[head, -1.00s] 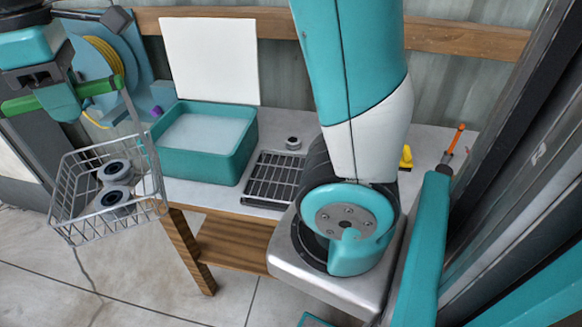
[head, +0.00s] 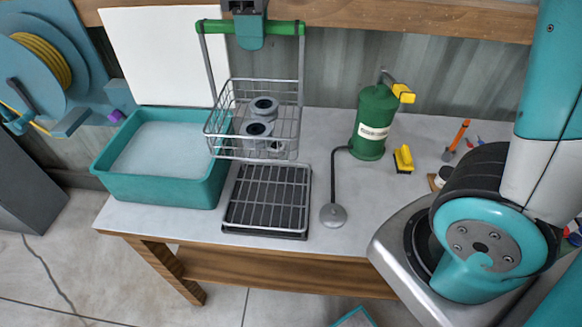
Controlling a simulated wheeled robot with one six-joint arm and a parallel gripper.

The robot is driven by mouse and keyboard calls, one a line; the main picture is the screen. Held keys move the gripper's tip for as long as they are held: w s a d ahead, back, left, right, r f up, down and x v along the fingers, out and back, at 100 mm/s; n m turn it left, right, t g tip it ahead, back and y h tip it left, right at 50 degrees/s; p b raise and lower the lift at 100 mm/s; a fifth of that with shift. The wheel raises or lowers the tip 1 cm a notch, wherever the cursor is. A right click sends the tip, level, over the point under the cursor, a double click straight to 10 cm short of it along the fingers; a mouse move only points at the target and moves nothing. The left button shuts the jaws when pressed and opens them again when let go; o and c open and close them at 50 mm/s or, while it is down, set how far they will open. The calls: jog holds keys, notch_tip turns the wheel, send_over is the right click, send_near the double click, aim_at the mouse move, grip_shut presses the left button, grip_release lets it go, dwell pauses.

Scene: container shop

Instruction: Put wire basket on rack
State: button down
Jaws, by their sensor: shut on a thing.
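The wire basket (head: 222,146) hangs level by its green handle bar (head: 212,26) and holds grey, round-ended metal parts (head: 257,128). My gripper (head: 250,38) is shut on the green handle at the top of the view. The rack (head: 262,212), a dark tray with a metal grid on top, lies on the table. The basket is in the air behind and above the rack in the picture. Its lower edge appears near the rack's far edge, and a gap in height is hard to judge. The rack's grid looks empty.
A teal tub (head: 165,190) of pale liquid stands left of the rack, close to the basket. A green canister (head: 373,125) with a hose and round foot (head: 333,215) stands to the right. A white panel (head: 160,60) stands behind.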

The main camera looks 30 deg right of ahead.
notch_tip(320, 180, down, 20)
jog(key=p, duration=0.2)
jog(key=shift+d, duration=0.25)
jog(key=c, duration=1.4)
grip_release()
jog(key=shift+f, duration=0.1)
jog(key=shift+c, duration=0.2)
jog(key=o, duration=0.4)
notch_tip(320, 180, up, 12)
jog(key=shift+f+b, duration=0.15)
jog(key=shift+b, duration=0.4)
jog(key=shift+s+r, duration=0.2)
jog(key=shift+r, duration=0.1)
jog(key=s+a+r+m+y, duration=0.1)
jog(key=s, duration=0.5)
jog(key=s+a+r+m+y, duration=0.1)
jog(key=s+a, duration=0.1)
jog(key=s, duration=0.4)
jog(key=s+a+r+m+y, duration=0.1)
jog(key=s+y, duration=0.1)
jog(key=s, duration=0.4)
jog(key=shift+a+m, duration=0.4)
